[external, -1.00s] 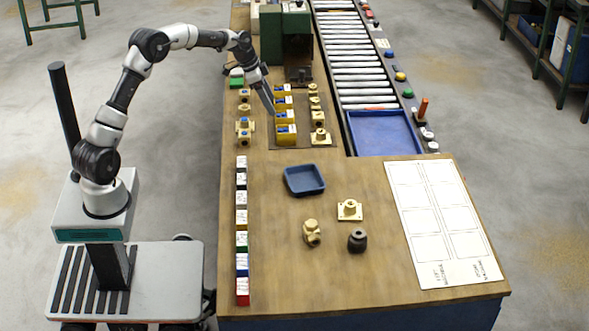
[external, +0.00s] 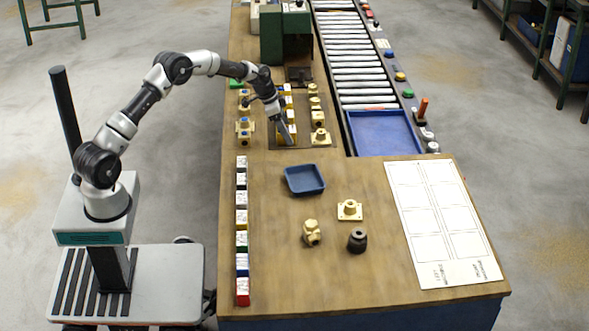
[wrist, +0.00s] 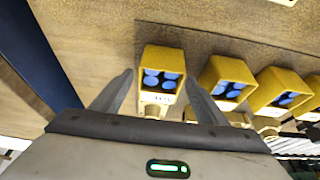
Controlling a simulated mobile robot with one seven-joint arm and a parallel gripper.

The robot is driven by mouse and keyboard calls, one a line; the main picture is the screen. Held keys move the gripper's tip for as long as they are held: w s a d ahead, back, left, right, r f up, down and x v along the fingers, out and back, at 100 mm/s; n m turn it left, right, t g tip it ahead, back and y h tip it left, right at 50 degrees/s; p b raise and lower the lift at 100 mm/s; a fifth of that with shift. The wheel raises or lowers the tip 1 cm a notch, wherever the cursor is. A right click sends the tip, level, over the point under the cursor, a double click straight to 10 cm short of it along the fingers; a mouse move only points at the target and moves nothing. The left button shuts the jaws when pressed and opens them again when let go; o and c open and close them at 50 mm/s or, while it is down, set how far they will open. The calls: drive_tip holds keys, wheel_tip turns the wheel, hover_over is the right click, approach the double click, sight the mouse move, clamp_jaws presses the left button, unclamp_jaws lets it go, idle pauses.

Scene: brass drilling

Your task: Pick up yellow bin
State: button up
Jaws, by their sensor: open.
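Several yellow bins stand in a row on a brown mat, each with blue round pieces inside. In the wrist view the nearest yellow bin (wrist: 162,75) sits between and just beyond the fingertips of my gripper (wrist: 158,85), and it carries a white label. The other yellow bins (wrist: 226,78) continue to the right. In the external view my gripper (external: 288,138) is over the near end of the row and partly hides the front bin (external: 279,136). My gripper is open with nothing held.
Brass fittings (external: 320,137) stand right of the row, and more stand left of it (external: 244,131). A blue tray (external: 304,179) lies in front, with open tabletop around it. A green machine (external: 286,38) stands behind; a roller conveyor (external: 360,75) runs along the right.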

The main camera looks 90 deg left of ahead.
drive_tip(key=shift+c, duration=0.4)
drive_tip(key=c, duration=1.1)
drive_tip(key=shift+r, duration=0.1)
